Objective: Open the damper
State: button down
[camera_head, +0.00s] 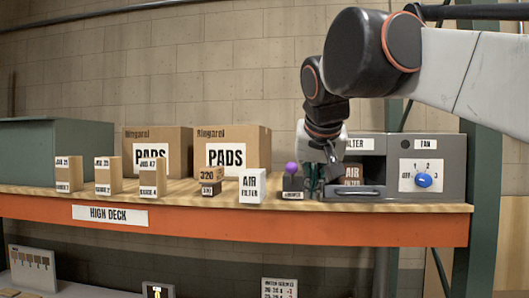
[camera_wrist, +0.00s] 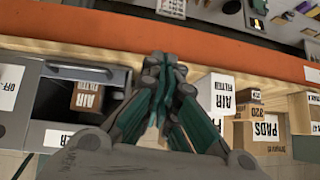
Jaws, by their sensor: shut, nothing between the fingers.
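The damper (camera_head: 292,185) is a small dark unit with a purple ball knob (camera_head: 291,168) on top and a label at its foot. It stands on the high deck shelf, between the white air filter box and the filter housing. My gripper (camera_head: 315,186) points down just to the right of the damper, its fingers close beside the knob. I cannot tell whether they touch it. In the wrist view my gripper (camera_wrist: 158,112) has its fingertips together with nothing between them. The damper is hidden behind the fingers there.
The filter housing (camera_head: 370,192) stands open at right with an air filter box inside, beside the fan panel with its blue dial (camera_head: 424,180). Left of the damper stand a white air filter box (camera_head: 253,186), a 320 box (camera_head: 211,181) and two pads cartons. The orange shelf edge (camera_head: 230,220) runs in front.

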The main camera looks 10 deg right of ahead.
aim_at(292, 168)
jog(key=w+r+m, duration=0.1)
jog(key=w+r, duration=0.1)
jog(key=r, duration=0.5)
jog(key=w+r+m+t, duration=0.1)
jog(key=w+r, duration=0.2)
jog(key=r, duration=0.5)
jog(key=shift+w+a+r+h, duration=0.15)
jog(key=shift+w+a+h, duration=0.2)
jog(key=shift+a+h, duration=0.1)
jog(key=w+f, duration=0.5)
jog(key=f, duration=0.5)
jog(key=shift+w+d, duration=0.25)
jog(key=shift+d, duration=0.05)
jog(key=shift+f, duration=0.2)
